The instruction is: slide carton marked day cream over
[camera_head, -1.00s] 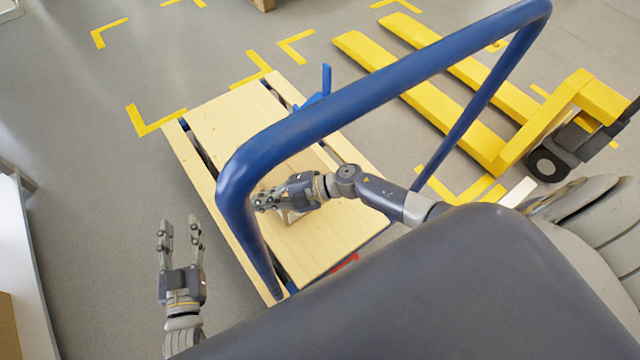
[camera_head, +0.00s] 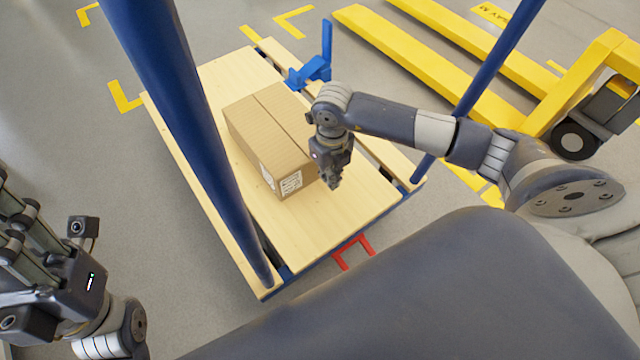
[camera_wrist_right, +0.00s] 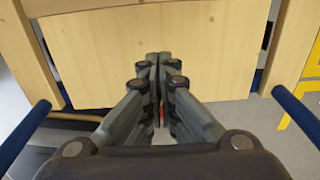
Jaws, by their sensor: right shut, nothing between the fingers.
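A brown cardboard carton (camera_head: 262,135) lies on the wooden deck of a cart (camera_head: 300,225). White labels show on its near side, too small to read. My right gripper (camera_head: 332,183) is shut and empty, pointing down just right of the carton's near end; whether it touches the carton I cannot tell. In the right wrist view the fingers (camera_wrist_right: 152,60) are together over bare boards, and the carton is not seen. My left gripper (camera_head: 20,230) is at the lower left, away from the cart, its fingers apart and partly cut off by the frame edge.
The cart's blue handle (camera_head: 185,110) rises in front of the deck, its bars left and right. A blue clamp-like part (camera_head: 313,68) stands at the deck's far right edge. A yellow pallet truck (camera_head: 430,75) is at the right. Bare deck lies near the carton.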

